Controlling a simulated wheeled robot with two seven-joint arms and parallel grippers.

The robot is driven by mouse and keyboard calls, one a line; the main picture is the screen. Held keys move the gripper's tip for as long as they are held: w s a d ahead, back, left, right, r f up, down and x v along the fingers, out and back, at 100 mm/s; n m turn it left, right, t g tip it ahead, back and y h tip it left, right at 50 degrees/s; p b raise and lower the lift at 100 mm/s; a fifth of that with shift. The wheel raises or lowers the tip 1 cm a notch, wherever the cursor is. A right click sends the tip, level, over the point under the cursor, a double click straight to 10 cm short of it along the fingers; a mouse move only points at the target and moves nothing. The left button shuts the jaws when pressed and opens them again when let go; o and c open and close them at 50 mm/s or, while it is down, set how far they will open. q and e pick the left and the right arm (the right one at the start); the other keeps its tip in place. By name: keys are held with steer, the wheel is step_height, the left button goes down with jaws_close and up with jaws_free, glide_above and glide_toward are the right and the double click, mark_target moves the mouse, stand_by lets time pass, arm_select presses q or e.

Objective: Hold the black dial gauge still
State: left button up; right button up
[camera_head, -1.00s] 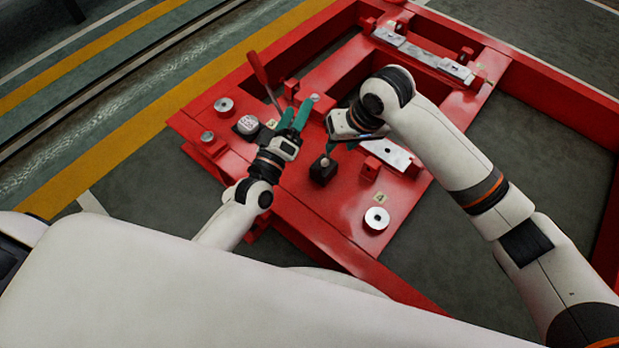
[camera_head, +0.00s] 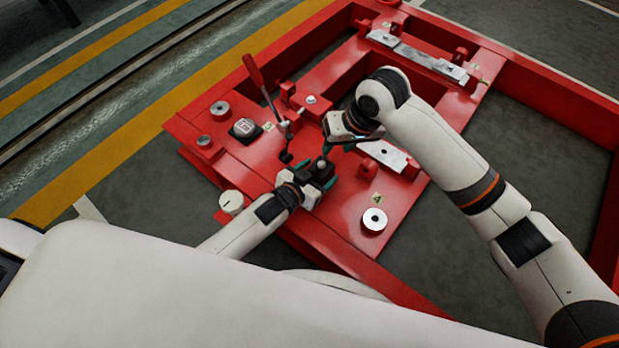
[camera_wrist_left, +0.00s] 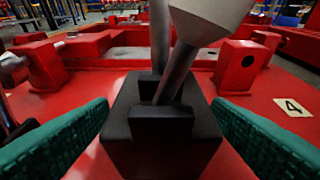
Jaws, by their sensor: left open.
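The black dial gauge shows as a black block (camera_wrist_left: 160,135) with grey rods rising from it, upright on the red frame. It is small in the head view (camera_head: 324,171). My left gripper (camera_head: 316,174) is open, low over the frame. Its green fingers stand on either side of the block in the left wrist view (camera_wrist_left: 160,150). The picture does not clearly show contact. My right gripper (camera_head: 340,138) is just beyond the block, above the frame. Its fingers are partly hidden, and a dark thin part shows beside them.
The frame surface around the silver disc is mostly clear.

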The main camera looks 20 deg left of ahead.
arm_select(q)
steer(key=shift+x, duration=1.3)
steer(key=shift+c, duration=0.5)
steer(key=shift+c, duration=0.7)
jaws_close()
